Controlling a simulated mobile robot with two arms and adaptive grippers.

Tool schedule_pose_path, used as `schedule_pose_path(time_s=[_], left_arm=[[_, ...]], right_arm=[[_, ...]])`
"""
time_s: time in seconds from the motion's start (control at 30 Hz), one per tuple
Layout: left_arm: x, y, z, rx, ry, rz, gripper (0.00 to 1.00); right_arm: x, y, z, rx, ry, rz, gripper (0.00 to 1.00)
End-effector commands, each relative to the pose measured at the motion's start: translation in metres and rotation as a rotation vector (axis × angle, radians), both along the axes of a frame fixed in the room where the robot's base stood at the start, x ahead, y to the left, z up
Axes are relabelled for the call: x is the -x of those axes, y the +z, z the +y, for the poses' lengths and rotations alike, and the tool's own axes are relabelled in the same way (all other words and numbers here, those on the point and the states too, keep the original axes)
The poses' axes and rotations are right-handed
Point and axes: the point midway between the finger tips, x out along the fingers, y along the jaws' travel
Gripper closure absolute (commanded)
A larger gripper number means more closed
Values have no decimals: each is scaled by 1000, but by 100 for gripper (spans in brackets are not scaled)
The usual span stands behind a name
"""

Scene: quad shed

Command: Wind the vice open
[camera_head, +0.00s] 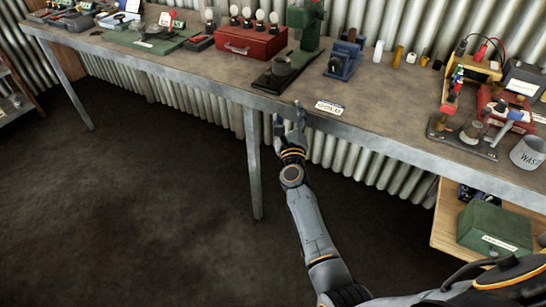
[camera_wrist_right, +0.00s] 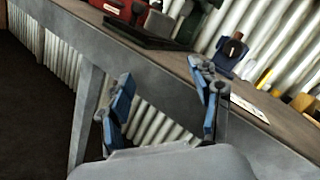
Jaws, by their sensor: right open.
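The blue vice (camera_head: 343,60) stands on the workbench near its middle, with a brown piece at its top. It also shows in the right wrist view (camera_wrist_right: 231,55), beyond the right fingertip. Its handle and jaw gap are too small to make out. My right gripper (camera_head: 288,117) is open and empty at the bench's front edge, in front of the vice and to its left, apart from it. In the right wrist view its two blue-padded fingers (camera_wrist_right: 163,88) are spread, with the bench edge behind them. My left gripper is not in view.
A green press (camera_head: 306,22) with a dark base stands left of the vice. A white "GOLD" label (camera_head: 329,107) lies near the front edge. A red box (camera_head: 250,42) is farther left. A tool stand (camera_head: 463,130) and grey waste cup (camera_head: 528,152) are at right.

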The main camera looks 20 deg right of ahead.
Motion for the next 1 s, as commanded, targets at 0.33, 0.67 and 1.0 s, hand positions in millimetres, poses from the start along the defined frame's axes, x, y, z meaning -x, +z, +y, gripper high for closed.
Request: schedule_pose_path(time_s=[0.33,0.67,1.0], left_arm=[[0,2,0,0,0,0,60],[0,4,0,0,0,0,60],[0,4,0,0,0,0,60]], right_arm=[[20,-56,37,341,141,192,36],[40,-100,60,569,250,316,36],[45,-110,65,621,276,343,36]])
